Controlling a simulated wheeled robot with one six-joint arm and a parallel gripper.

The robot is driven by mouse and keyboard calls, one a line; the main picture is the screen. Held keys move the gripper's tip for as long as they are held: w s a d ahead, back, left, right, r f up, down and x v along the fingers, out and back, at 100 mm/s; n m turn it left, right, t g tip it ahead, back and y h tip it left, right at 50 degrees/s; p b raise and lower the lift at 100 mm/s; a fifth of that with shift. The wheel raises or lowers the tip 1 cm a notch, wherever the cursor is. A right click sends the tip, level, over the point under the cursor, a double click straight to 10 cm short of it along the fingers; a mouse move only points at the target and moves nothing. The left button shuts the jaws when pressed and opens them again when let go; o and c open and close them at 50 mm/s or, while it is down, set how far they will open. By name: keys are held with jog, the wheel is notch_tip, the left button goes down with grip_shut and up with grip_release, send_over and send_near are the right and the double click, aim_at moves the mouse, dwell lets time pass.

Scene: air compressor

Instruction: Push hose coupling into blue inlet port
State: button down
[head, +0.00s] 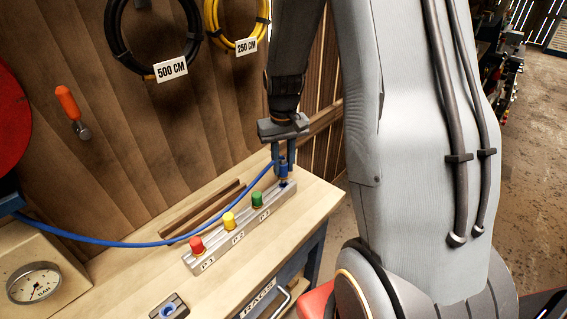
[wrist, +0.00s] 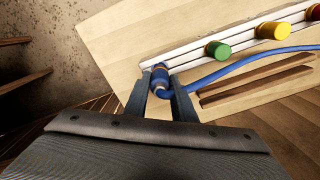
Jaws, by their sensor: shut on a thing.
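My gripper (head: 284,152) is shut on the blue hose coupling (head: 283,172) at the right end of the grey port rail (head: 215,240). The coupling stands about upright over the rail's end. It also shows between my fingers in the wrist view (wrist: 160,77). The blue hose (head: 140,243) runs from the coupling in a low curve to the left. Another small grey block with a blue-ringed port (head: 169,309) sits on the bench's front edge. Whether the coupling sits in a port at the rail's end or just above it, I cannot tell; its lower end is hidden.
Red (head: 196,244), yellow (head: 229,220) and green (head: 257,199) caps stand on the rail. Wooden strips (head: 200,210) lie behind it. A pressure gauge (head: 34,284) is at left. Coiled hoses (head: 152,75) hang on the wall. The bench's right corner is clear.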

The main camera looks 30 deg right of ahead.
jog(key=shift+f+b, duration=0.6)
jog(key=shift+f, duration=0.85)
jog(key=c, duration=1.2)
grip_release()
jog(key=shift+o, duration=0.2)
notch_tip(320, 180, up, 5)
jog(key=p, duration=0.4)
jog(key=shift+r+b, duration=0.35)
jog(key=shift+r, duration=0.15)
notch_tip(320, 180, up, 7)
jog(key=shift+f+b, duration=0.2)
jog(key=shift+b, duration=0.85)
jog(key=s+a+f+n+t+b, duration=0.1)
jog(key=s+a+f+b, duration=0.5)
jog(key=s+a+f, duration=0.3)
jog(key=s+a, duration=0.1)
jog(key=s, duration=0.2)
jog(key=shift+f+n+b, duration=0.2)
jog(key=shift+n+b, duration=0.1)
